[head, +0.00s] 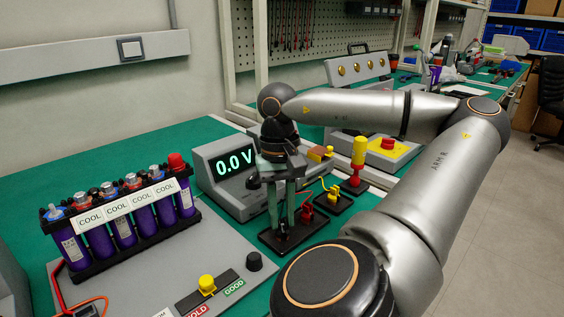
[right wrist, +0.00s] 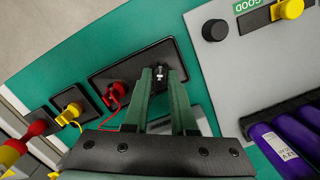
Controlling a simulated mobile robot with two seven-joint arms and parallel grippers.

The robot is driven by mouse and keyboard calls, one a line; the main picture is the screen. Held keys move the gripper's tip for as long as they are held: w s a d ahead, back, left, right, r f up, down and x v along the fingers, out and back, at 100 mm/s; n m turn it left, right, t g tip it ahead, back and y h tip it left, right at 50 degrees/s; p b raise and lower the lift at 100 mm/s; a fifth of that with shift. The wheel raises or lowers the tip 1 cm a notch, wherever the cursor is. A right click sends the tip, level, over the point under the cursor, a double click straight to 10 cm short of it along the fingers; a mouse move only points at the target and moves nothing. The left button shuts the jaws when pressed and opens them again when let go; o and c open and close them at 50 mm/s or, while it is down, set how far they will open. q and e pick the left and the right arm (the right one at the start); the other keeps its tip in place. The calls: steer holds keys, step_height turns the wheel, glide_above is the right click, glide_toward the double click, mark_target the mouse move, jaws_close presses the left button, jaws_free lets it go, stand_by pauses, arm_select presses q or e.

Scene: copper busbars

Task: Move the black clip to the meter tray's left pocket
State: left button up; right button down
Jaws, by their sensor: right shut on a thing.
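The meter tray (right wrist: 128,70) is a small black plate on the green bench, in front of the meter (head: 232,172). My right gripper (head: 282,222) points down over the tray's left part. In the right wrist view, its fingers are closed on the small dark clip (right wrist: 158,80), which is mostly hidden between the fingertips. The clip is low, at or just above the tray's left part; I cannot tell whether it touches the pocket floor. A red clip (head: 307,213) with a red lead sits in the tray's other part. My left gripper is not in view.
Right of the tray stand a small black holder with a yellow clip (head: 333,194) and a yellow-and-red post (head: 358,160). A purple cell pack (head: 125,215) stands left. A grey panel (head: 195,250) with knobs lies in front.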

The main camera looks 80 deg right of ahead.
steer(key=c, duration=0.7)
jaws_free()
steer(key=shift+o, duration=0.2)
steer(key=shift+r+p, duration=2.15)
steer(key=shift+r, duration=0.85)
steer(key=shift+w+a+f, duration=0.1)
